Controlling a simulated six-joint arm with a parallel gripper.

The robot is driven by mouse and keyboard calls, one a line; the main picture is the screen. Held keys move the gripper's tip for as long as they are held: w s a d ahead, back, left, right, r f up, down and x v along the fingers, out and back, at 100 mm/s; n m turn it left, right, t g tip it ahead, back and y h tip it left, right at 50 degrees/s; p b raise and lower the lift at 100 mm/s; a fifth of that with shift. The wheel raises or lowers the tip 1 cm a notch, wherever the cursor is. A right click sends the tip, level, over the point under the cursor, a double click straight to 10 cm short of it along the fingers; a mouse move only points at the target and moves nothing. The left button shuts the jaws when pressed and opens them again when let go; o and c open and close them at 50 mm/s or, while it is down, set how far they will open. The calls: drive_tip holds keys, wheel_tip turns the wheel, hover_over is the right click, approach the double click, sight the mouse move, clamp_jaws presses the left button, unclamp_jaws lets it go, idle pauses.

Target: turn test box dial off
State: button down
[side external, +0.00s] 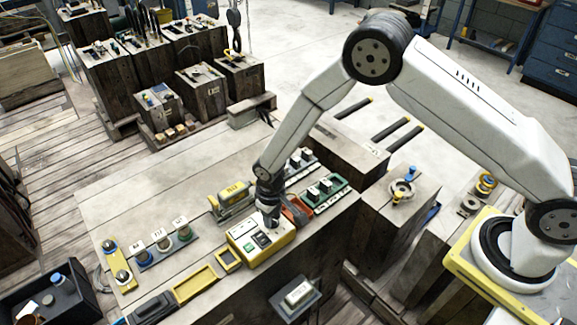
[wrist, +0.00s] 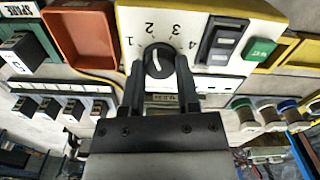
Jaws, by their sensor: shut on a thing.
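The test box is a yellow case with a pale top (side external: 240,257) on the workbench in the side external view; its panel also shows in the wrist view (wrist: 205,18). Its round black dial (wrist: 158,61) has a white pointer line and the numbers 1 to 4 around it. The pointer tilts toward the upper part of the scale; its exact setting is hard to read. My gripper (wrist: 160,75) has one finger on each side of the dial and is shut on it. In the side view my gripper (side external: 269,218) comes down from above and hides the dial.
A black rocker switch (wrist: 220,42) and green button (wrist: 260,49) sit beside the dial. An orange-red tray (wrist: 80,38) is close by. A yellow device (side external: 235,198) stands behind the box, and yellow frames (side external: 194,284) lie left.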

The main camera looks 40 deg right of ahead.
drive_tip(key=n, duration=0.4)
drive_tip(key=shift+n, duration=0.3)
drive_tip(key=n, duration=0.3)
drive_tip(key=shift+n, duration=0.3)
drive_tip(key=n, duration=0.3)
drive_tip(key=shift+n, duration=2.2)
drive_tip(key=shift+c, duration=1.6)
unclamp_jaws()
drive_tip(key=shift+r, duration=0.15)
